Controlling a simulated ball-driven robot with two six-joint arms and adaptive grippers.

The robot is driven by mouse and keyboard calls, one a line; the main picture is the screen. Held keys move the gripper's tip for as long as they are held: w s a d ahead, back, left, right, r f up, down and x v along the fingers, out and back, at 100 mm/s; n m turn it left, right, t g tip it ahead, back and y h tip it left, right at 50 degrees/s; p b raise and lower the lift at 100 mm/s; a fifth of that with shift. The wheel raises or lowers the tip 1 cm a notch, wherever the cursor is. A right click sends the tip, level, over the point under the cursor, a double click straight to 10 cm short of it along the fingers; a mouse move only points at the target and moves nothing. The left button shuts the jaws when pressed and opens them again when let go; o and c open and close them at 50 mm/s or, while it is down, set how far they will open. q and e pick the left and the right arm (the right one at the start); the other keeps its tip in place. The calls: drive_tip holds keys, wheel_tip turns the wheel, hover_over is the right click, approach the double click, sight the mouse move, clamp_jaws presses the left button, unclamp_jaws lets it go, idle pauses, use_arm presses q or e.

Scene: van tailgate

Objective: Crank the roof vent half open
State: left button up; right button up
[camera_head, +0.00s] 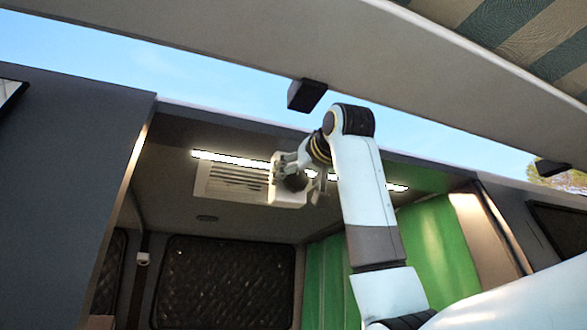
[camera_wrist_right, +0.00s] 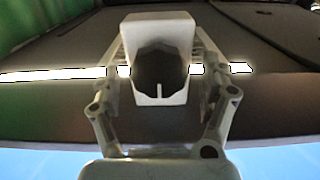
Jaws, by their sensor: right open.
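The roof vent (camera_head: 232,182), a pale louvred panel, is set in the van ceiling. At its right end is a white housing (camera_head: 287,198) with a dark round knob (camera_head: 296,181). In the right wrist view the white housing (camera_wrist_right: 158,28) and the dark many-sided knob (camera_wrist_right: 158,68) are straight ahead. A small white mark shows at the knob's lower edge. My right gripper (camera_head: 291,170) is open at the knob. In the wrist view its fingers (camera_wrist_right: 160,62) stand on either side of the knob; I cannot tell whether they touch it. My left gripper is out of view.
A bright light strip (camera_head: 228,159) runs along the ceiling beside the vent. The raised tailgate (camera_head: 420,70) with a dark block (camera_head: 306,95) hangs above my right arm. A green curtain (camera_head: 440,245) hangs at right, and a quilted dark panel (camera_head: 225,280) is at the back.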

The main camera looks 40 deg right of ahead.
drive_tip(key=c, duration=1.2)
